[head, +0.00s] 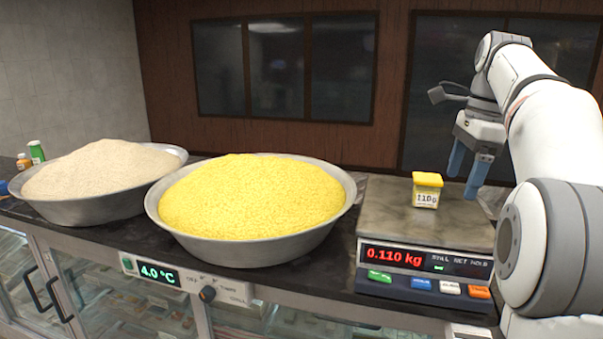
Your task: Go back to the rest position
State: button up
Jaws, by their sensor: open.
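My gripper (468,172) hangs at the right with its two blue fingers apart and pointing down. It is open and empty. It is above and to the right of a small yellow-lidded container (426,198) labelled 110g. The container stands upright on the plate of a weighing scale (385,215), apart from the fingers. The scale's red display reads 0.110 kg.
A metal bowl heaped with yellow grains (250,250) stands left of the scale. A second bowl of pale powder (95,212) stands at the far left, near small bottles (36,151). The dark counter has a glass-fronted case below. The air above the bowls is clear.

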jog(key=s+a+f+n+t+b, duration=0.1)
jog(key=s+a+f+n, duration=0.3)
jog(key=f, duration=0.6)
jog(key=s+a+f+n+t+h+b, duration=0.1)
jog(key=s+a+f+n+b, duration=0.1)
jog(key=s+a+f+n, duration=0.3)
jog(key=s+a+f+n+b, duration=0.2)
jog(key=s+a+f+n, duration=0.3)
jog(key=s+f+n, duration=0.5)
notch_tip(320, 180, down, 5)
jog(key=shift+s+a+f+n+t, duration=0.25)
jog(key=shift+s+n+t, duration=0.15)
jog(key=shift+s, duration=0.75)
jog(key=shift+c, duration=0.5)
